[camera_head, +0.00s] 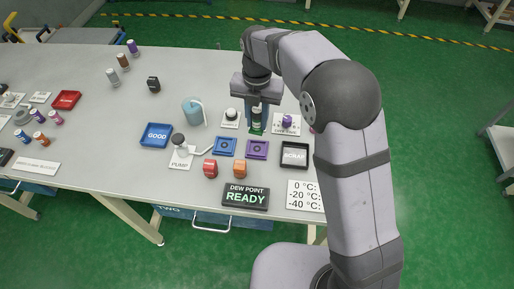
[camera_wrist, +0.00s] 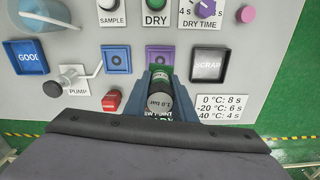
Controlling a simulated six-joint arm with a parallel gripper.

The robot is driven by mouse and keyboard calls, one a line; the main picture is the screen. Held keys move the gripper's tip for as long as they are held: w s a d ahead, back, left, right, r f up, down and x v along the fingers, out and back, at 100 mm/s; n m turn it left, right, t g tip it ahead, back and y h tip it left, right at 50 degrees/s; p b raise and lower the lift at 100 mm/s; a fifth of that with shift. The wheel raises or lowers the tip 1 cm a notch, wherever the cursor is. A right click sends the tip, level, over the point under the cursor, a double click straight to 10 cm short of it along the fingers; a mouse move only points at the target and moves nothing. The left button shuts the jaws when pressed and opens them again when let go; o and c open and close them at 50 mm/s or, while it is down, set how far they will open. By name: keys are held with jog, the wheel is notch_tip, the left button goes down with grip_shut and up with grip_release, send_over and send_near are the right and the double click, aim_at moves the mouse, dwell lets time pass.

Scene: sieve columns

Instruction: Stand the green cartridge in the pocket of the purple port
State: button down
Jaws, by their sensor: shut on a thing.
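My gripper (camera_head: 257,117) is shut on the green cartridge (camera_head: 257,114). In the wrist view the cartridge (camera_wrist: 160,84) sits between the blue fingers, its grey end with a "bar" marking facing the camera. In the head view the cartridge looks upright. The purple port (camera_head: 257,149) is a flat square with a ring-shaped pocket in its middle. It lies nearer the front edge than the gripper in the head view. In the wrist view the port (camera_wrist: 160,53) shows just beyond the fingertips, partly covered by them. The cartridge's lower end is hard to see.
A blue port (camera_head: 224,146) lies left of the purple one, and a black SCRAP tray (camera_head: 294,155) lies right. Red (camera_head: 210,169) and orange (camera_head: 240,169) blocks stand in front. A pump (camera_head: 180,150), a blue GOOD tray (camera_head: 157,135) and a DRY TIME knob (camera_head: 287,120) are nearby.

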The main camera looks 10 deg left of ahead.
jog(key=shift+n, duration=0.8)
jog(key=p, duration=0.2)
send_over(257, 149)
jog(key=shift+f, duration=5)
jog(key=shift+f, duration=0.1)
jog(key=c, duration=1.5)
grip_release()
notch_tip(257, 149, up, 12)
jog(key=shift+r+b, duration=0.15)
jog(key=shift+b, duration=1.1)
